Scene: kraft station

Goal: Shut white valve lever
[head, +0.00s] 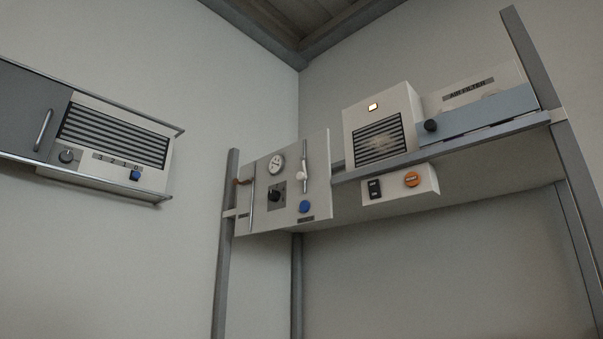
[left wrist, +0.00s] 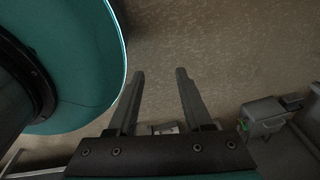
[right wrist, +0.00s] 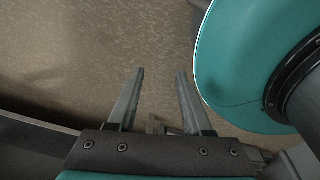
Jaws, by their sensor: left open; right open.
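The white valve lever (head: 301,175) is a small pale handle on a thin vertical pipe, at the right side of a white wall panel (head: 255,214) in the head view. It is small, and I cannot tell its exact angle. No gripper shows in the head view. My left gripper (left wrist: 160,72) is open and empty in the left wrist view, with floor beyond its fingers. My right gripper (right wrist: 160,72) is open and empty in the right wrist view, also over floor. Neither wrist view shows the lever.
The panel also carries a round gauge (head: 276,163), a black knob (head: 274,194) and a blue knob (head: 305,207). A shelf (head: 470,136) to the right holds a vented white box (head: 379,112). A grey cabinet (head: 28,118) with a vented unit (head: 115,133) hangs at left.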

